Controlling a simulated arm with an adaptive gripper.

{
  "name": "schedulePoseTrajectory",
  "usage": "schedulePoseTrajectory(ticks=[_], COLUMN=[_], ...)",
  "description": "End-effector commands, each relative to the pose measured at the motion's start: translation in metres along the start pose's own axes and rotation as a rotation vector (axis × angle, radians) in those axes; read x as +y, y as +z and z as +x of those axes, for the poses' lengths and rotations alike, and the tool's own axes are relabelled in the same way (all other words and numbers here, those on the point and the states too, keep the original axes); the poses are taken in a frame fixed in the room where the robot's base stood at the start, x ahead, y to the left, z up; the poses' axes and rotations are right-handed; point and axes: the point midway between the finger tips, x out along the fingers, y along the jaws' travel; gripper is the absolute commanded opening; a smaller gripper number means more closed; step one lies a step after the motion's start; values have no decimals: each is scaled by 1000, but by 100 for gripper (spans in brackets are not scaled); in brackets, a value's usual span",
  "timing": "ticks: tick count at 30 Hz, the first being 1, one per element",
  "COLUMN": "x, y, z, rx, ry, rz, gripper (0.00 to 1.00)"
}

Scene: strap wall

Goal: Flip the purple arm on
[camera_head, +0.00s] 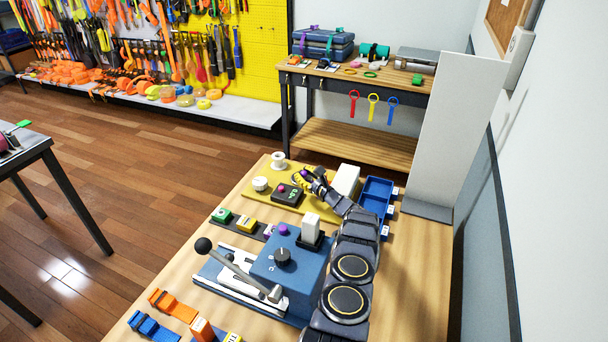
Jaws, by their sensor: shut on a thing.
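My gripper (301,182) is at the far part of the wooden table, low over the right half of a yellow board. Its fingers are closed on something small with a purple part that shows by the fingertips. This looks like the purple arm (297,178), but the fingers hide most of it. I cannot tell which way the arm points. A small black device (287,194) with a purple button sits on the board, just left of my gripper.
The yellow board (258,198) also bears a white spool (278,161) and a white round knob (260,184). A white block (346,180) and blue bins (377,194) stand to the right. Nearer is a blue box (290,262) with a black dial, beside a black-balled lever (236,264).

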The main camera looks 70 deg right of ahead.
Motion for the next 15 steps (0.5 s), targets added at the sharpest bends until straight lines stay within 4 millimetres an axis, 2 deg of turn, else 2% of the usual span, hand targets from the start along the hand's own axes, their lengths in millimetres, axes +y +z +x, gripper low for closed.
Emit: schedulePoseTrajectory(ticks=[15], x=[-5], y=[0], z=[4], rx=[23], ry=[-124], rz=[-3], gripper=[0])
